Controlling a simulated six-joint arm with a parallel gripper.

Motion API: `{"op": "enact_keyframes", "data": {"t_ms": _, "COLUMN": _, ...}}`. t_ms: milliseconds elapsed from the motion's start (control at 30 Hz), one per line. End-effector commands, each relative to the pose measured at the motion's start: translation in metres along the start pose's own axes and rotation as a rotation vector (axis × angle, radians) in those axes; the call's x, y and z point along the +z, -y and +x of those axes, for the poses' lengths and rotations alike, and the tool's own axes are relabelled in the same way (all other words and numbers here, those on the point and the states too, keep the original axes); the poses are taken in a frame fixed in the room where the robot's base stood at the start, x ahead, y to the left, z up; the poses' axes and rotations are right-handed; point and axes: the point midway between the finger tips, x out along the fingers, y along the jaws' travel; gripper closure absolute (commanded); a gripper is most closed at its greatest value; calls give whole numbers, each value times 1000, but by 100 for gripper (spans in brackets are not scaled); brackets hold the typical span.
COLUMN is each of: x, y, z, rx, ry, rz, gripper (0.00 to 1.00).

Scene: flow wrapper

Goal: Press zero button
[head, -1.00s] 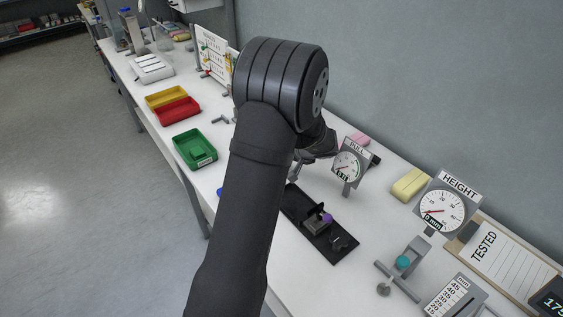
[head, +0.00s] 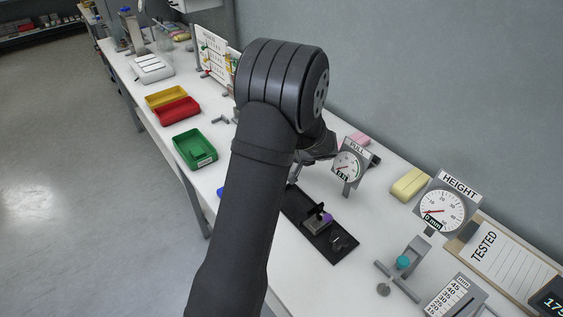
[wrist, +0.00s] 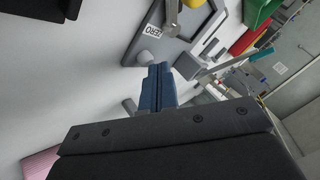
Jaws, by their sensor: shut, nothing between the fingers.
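A small white ZERO label (wrist: 152,31) sits on a grey plate (wrist: 133,50) at the top of the wrist view. My gripper (wrist: 160,70) shows as two blue fingers pressed together and empty, with the tips just below and right of the label, apparently close to the plate. Contact cannot be told. In the head view my arm hides the fingers and the ZERO label.
The PULL gauge (head: 347,164) stands close to my wrist in the head view. A black tray (head: 333,255) with a small fixture lies in front of it. The HEIGHT gauge (head: 442,208) stands farther right. Green (head: 194,150) and red (head: 177,111) bins are on the left.

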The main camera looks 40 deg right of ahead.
Motion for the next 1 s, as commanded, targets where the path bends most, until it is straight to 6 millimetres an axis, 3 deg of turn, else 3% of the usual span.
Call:
{"op": "enact_keyframes", "data": {"t_ms": 667, "x": -9, "y": 9, "z": -12, "rx": 0, "ry": -1, "rz": 0, "gripper": 100}}
{"op": "enact_keyframes", "data": {"t_ms": 1000, "x": -26, "y": 25, "z": -35, "rx": 0, "ry": -1, "rz": -2, "gripper": 100}}
